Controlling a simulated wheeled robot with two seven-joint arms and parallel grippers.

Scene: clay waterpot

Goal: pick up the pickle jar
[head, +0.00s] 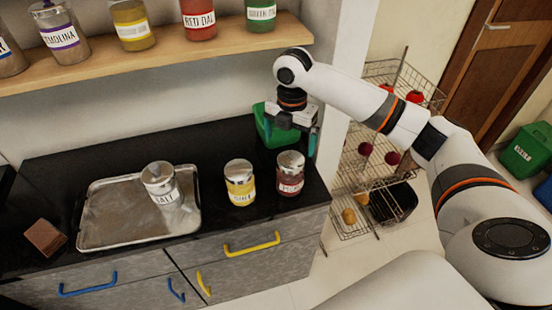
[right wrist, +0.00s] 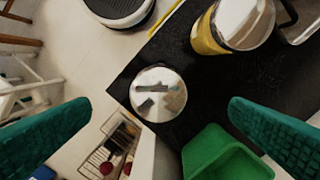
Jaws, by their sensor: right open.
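The pickle jar (head: 290,176) is a dark red jar with a silver lid and a pink-red label, which is too small to read surely. It stands upright near the right end of the black counter. My right gripper (head: 291,135) is open and empty above and behind the jar, near the green bin. In the right wrist view the jar's round silver lid (right wrist: 158,93) shows from above, between and beyond the two widely parted green fingers (right wrist: 160,125), not touching them. My left gripper is not in view.
A yellow jar (head: 239,184) stands close left of the pickle jar. A metal tray (head: 110,228) holds a salt jar (head: 161,185). A green bin (head: 275,137) sits behind, beneath a shelf (head: 130,58) of jars. A wire rack (head: 375,188) stands right of the counter.

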